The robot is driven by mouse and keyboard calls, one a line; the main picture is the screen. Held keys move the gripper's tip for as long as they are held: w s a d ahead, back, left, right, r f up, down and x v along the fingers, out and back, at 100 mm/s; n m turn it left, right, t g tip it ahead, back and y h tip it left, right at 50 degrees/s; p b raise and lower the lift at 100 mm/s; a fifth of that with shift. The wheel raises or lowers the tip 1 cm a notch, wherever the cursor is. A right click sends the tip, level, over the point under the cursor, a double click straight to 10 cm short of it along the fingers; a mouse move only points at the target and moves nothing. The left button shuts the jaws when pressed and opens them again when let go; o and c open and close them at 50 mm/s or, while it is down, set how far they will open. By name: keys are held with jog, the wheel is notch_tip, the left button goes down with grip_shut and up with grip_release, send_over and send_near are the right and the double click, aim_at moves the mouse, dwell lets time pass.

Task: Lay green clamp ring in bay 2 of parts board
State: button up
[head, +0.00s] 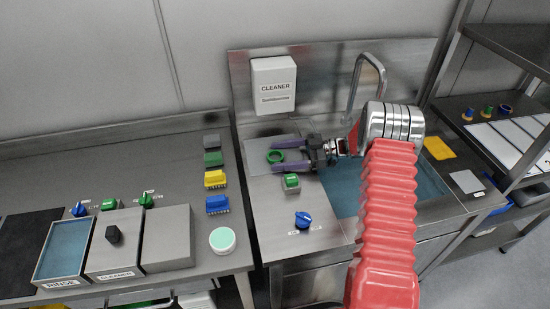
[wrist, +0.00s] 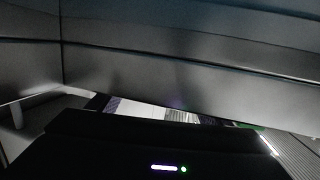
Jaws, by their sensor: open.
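A green clamp ring (head: 269,157) shows in the head view on the steel counter left of the sink. My gripper (head: 280,155) is open, with its purple fingers pointing left. The ring appears between the fingertips; I cannot tell whether either finger touches it. A flat board with white strips (head: 508,141) lies on the right-hand rack and may be the parts board; its bay numbers cannot be read. The wrist view is dark and mostly filled by blurred metal surfaces and my gripper body, so the ring is not clear there.
A green knob block (head: 291,182) and a blue knob (head: 303,219) stand on the counter in front of my gripper. A tall tap (head: 366,75) rises behind the sink (head: 345,190). The left table holds a rinse bin (head: 67,247) and several coloured brushes. Small rings (head: 487,112) sit on the rack.

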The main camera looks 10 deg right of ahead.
jog(key=shift+c, duration=0.2)
jog(key=c, duration=1.2)
jog(key=shift+r, duration=0.1)
notch_tip(320, 180, up, 10)
jog(key=shift+f, duration=0.1)
dwell(0.5)
